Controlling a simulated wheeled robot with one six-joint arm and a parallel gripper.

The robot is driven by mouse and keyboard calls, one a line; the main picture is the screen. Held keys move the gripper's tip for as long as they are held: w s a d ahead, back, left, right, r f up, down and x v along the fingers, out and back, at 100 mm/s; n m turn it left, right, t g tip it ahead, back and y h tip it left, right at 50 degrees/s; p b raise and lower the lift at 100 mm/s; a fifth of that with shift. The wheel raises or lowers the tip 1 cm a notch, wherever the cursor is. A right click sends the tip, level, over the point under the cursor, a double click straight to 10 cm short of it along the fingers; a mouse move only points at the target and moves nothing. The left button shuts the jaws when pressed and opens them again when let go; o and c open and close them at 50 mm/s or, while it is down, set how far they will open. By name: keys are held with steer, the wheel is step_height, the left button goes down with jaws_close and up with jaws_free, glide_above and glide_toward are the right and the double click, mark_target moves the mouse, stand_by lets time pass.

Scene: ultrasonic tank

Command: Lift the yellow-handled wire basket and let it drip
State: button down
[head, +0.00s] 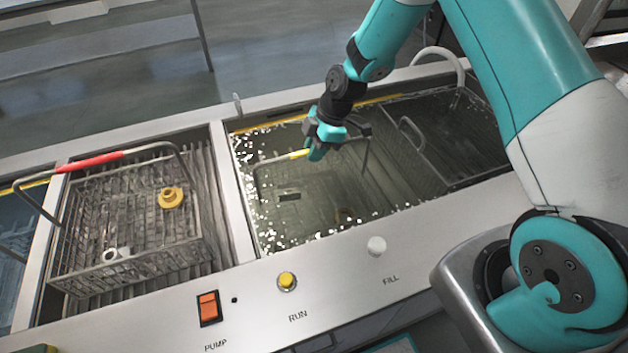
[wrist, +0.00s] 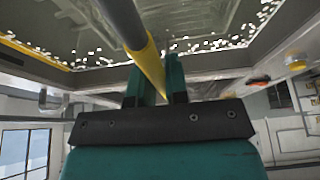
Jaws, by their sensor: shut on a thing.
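The yellow-handled wire basket is in the middle tank; its handle's yellow grip (head: 299,154) shows beside my gripper (head: 318,150) in the head view. In the wrist view the yellow grip (wrist: 149,66) runs between the two teal fingers of my gripper (wrist: 155,85), which is shut on it. A brownish part (head: 344,215) shows dimly low in the tank.
A red-handled wire basket (head: 88,162) stands in the left bay, holding a brass-coloured flanged part (head: 171,197) and a small white part (head: 112,254). Another wire basket (head: 411,132) is at the tank's right. The front panel has an orange switch (head: 208,307) and yellow button (head: 287,281).

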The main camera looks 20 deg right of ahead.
steer(key=shift+r, duration=0.1)
step_height(320, 180, up, 22)
steer(key=b, duration=0.1)
steer(key=shift+r, duration=0.15)
stand_by(0.5)
steer(key=shift+r, duration=0.1)
stand_by(5.7)
